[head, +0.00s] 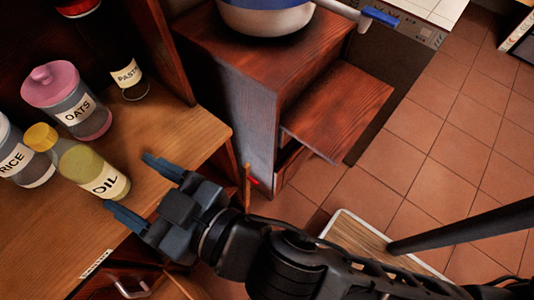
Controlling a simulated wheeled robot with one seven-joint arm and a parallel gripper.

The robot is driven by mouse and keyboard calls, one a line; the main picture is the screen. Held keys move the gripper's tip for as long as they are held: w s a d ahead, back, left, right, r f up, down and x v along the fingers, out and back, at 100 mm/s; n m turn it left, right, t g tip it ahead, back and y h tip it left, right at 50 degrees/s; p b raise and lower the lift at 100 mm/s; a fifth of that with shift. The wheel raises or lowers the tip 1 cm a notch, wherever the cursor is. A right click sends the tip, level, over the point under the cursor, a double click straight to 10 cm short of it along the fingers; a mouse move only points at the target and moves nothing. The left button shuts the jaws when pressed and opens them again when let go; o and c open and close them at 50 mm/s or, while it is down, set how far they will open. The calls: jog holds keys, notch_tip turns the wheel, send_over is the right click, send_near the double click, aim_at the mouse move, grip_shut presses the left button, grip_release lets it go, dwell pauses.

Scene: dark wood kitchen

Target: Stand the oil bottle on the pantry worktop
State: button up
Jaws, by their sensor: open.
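The oil bottle (85,170) has a yellow cap, yellow-green contents and a white label reading OIL. In the head view it stands on the light wood pantry worktop (165,150), at the left, close to the worktop's front edge. My gripper (137,187) is open, with its two blue-grey fingers pointing left toward the bottle. The fingertips are apart from the bottle, just right of it, and nothing is between them.
A pink-lidded OATS jar (75,108), a RICE jar (22,155) and a dark PASTA jar (128,80) stand behind and beside the bottle. A pot (265,18) sits on the dark wood cabinet (235,45). Tiled floor (440,130) is open at the right.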

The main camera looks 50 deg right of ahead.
jog(key=s+d+f+m+g+h, duration=0.1)
jog(key=s+d, duration=0.8)
jog(key=s, duration=0.2)
jog(key=s+d+f+g+h, duration=0.1)
jog(key=s+d+h, duration=0.1)
jog(key=s+d, duration=0.7)
jog(key=s, duration=0.3)
jog(key=shift+d+f+m, duration=0.25)
jog(key=shift+f+m, duration=0.15)
jog(key=shift+c, duration=0.2)
